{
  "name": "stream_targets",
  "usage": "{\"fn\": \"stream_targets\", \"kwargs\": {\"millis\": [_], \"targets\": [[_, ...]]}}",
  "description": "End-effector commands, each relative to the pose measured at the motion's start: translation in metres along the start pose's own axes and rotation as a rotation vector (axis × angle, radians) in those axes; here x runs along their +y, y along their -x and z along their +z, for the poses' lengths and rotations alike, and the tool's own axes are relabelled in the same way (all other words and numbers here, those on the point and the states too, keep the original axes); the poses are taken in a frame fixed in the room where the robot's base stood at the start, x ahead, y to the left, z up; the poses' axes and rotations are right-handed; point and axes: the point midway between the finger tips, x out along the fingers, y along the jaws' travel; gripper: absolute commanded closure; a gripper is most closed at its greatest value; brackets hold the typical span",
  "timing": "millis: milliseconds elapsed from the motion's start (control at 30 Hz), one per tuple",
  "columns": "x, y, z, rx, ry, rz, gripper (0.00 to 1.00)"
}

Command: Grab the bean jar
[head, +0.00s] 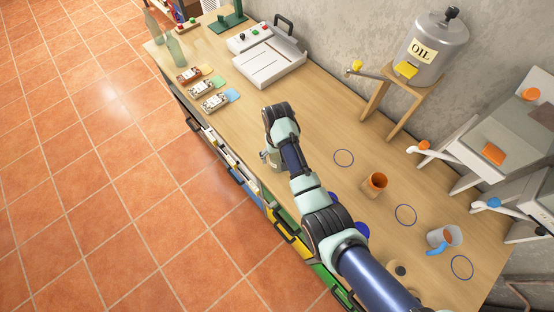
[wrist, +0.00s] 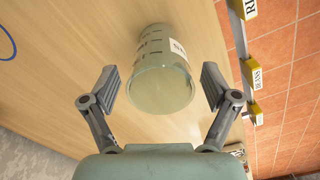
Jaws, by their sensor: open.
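A clear glass jar (wrist: 162,78) with a pale greenish-grey end shows in the wrist view. It has dark marks and a white label on its side. I cannot read the label fully, nor tell whether it holds beans. My gripper (wrist: 159,84) is open, with one finger on each side of the jar and a visible gap to both. In the head view my gripper (head: 270,158) is low over the front edge of the wooden bench (head: 310,120), and my arm hides most of the jar there.
An oil tank (head: 432,48) stands on a wooden stand behind. Packets (head: 214,101) and a white tray device (head: 270,62) are left. Coloured drawers line the front.

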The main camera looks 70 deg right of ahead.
Motion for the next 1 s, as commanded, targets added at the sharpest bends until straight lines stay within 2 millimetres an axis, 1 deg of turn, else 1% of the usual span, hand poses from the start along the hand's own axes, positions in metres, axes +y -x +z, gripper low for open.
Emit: {"fn": "stream_targets", "kwargs": {"millis": [33, 100, 200, 367, 467, 500, 767, 800, 833, 1000], "targets": [[0.0, -0.011, 0.001, -0.003, 0.0, 0.0, 0.13], [0.0, -0.019, 0.001, -0.002, 0.0, 0.0, 0.13], [0.0, -0.023, 0.0, 0.001, 0.0, 0.0, 0.13], [0.0, -0.023, 0.0, 0.001, 0.001, 0.0, 0.13], [0.0, -0.023, 0.0, 0.001, 0.001, 0.0, 0.28], [0.0, -0.022, 0.0, 0.001, 0.001, 0.0, 0.35], [0.0, -0.022, 0.0, 0.001, 0.001, 0.0, 0.78], [0.0, -0.022, 0.0, 0.001, 0.001, 0.0, 0.85], [0.0, -0.022, 0.0, 0.002, 0.001, 0.0, 0.88], [0.0, -0.022, 0.0, 0.002, 0.001, 0.0, 0.88]]}}
